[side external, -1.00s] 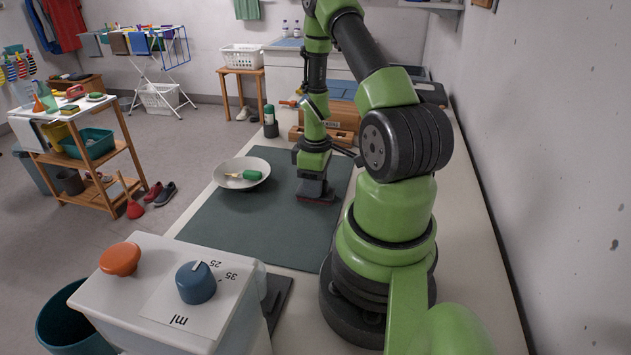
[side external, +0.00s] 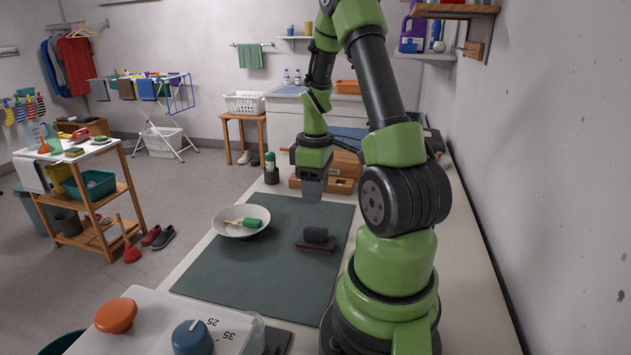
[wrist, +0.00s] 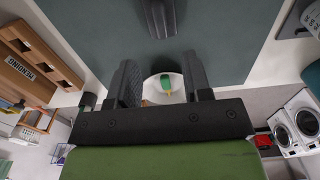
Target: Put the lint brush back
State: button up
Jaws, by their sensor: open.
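A dark block with a rounded grip and a thin reddish edge (side external: 316,239), which looks like the lint brush, lies on the grey-green mat (side external: 235,275). It also shows as a dark shape (wrist: 160,16) at the top of the wrist view. My gripper (side external: 312,198) is above the mat, behind the block and clear of it. In the wrist view my gripper (wrist: 161,62) has its fingers apart with nothing held between them. A white bowl (side external: 228,229) holds a green-headed tool with a pale handle (side external: 251,223); this bowl appears beyond the fingers in the wrist view.
A wooden holder with openings and the word MENDING (wrist: 36,62) stands at the mat's back edge. A green bottle-like item in a dark cup (side external: 271,168) stands left of it. A white machine with knobs (side external: 150,325) is in front. The mat's front left is clear.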

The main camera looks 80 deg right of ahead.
jog(key=w+a+r+m+t+h, duration=0.1)
jog(key=w+a+r+m+t, duration=0.3)
jog(key=a+r, duration=0.8)
jog(key=s+a+r+t+y, duration=0.1)
jog(key=s+a+r, duration=0.1)
jog(key=a, duration=0.4)
jog(key=s+a+r+t+y, duration=0.2)
jog(key=s+a+r, duration=0.1)
jog(key=a, duration=0.4)
jog(key=shift+r, duration=0.6)
